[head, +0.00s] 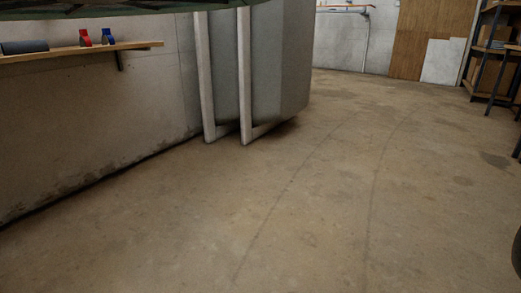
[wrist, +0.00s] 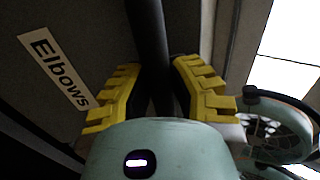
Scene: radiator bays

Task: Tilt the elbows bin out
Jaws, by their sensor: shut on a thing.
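In the wrist view, the elbows bin (wrist: 85,30) is a dark grey face with a white label (wrist: 57,70) reading "Elbows" at its left. A dark bar-like handle (wrist: 148,30) runs down from the top of the picture. My gripper (wrist: 158,70) has its yellow ridged fingers on either side of this handle and is shut on it. The lower end of the handle is hidden behind my gripper's body. I cannot tell how far the bin is tilted. Neither the bin nor my gripper shows in the head view.
In the head view, a wooden wall shelf (head: 140,45) holds a dark roll (head: 25,47) and red and blue items. White upright frames (head: 205,80) stand by a grey cabinet-like block (head: 290,60). A rack (head: 490,60) with boxes stands far right. The concrete floor (head: 330,190) is mostly clear.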

